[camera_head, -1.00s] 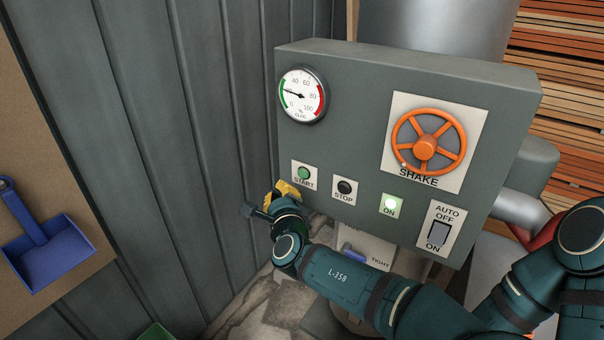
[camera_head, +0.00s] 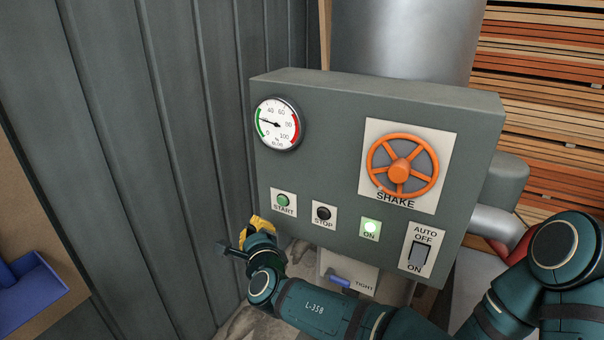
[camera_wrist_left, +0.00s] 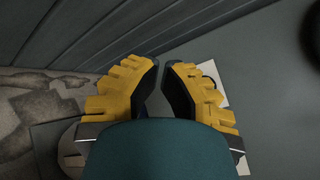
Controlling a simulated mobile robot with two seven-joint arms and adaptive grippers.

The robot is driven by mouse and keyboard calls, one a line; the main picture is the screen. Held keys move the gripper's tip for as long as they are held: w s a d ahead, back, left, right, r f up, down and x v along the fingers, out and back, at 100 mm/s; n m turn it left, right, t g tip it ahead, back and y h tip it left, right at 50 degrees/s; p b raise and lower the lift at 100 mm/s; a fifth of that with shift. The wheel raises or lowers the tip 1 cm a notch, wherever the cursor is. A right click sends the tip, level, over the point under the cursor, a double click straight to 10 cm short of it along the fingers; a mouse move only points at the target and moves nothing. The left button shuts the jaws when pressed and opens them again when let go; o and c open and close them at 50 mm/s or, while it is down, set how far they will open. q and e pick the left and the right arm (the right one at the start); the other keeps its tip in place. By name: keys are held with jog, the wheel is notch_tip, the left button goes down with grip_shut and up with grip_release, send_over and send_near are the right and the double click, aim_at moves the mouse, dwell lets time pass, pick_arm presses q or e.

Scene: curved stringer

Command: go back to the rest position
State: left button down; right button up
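My left gripper (camera_head: 258,224) has yellow fingers and is below and to the left of the START button (camera_head: 283,201) on the grey control box (camera_head: 330,150). In the left wrist view its two fingers (camera_wrist_left: 160,66) stand apart with a narrow gap between the tips. I see nothing held between them. My left arm bends in across the lower right of the head view. My right gripper is not in view.
The box carries a gauge (camera_head: 277,124), an orange SHAKE wheel (camera_head: 402,167), a black STOP button (camera_head: 323,214), a lit ON lamp (camera_head: 370,228) and an AUTO OFF/ON switch (camera_head: 420,254). A corrugated wall (camera_head: 170,130) is close on the left. A blue dustpan (camera_head: 40,298) shows at lower left.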

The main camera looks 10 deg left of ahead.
pick_arm(q)
jog(key=s+a+f+n+g, duration=0.2)
jog(key=s+f+g, duration=0.1)
jog(key=f, duration=0.5)
jog(key=s+a+f+n+g+h, duration=0.1)
jog(key=s+a+f+n+g, duration=0.15)
jog(key=f, duration=0.55)
jog(key=s+a+f+n+g, duration=0.3)
jog(key=s+f, duration=0.1)
jog(key=f, duration=0.4)
jog(key=s+d+f+n+g+h, duration=0.4)
jog(key=s+f+n, duration=0.1)
jog(key=s+f, duration=0.4)
jog(key=s+d+r+n+h, duration=0.1)
jog(key=s+d+n+h, duration=0.1)
jog(key=d+n, duration=0.3)
jog(key=s+d+r+n+h, duration=0.2)
jog(key=d+n+h, duration=0.2)
jog(key=d, duration=0.3)
jog(key=shift+d+n+g+h, duration=0.3)
jog(key=shift+d+n+g, duration=0.05)
jog(key=shift+g, duration=0.1)
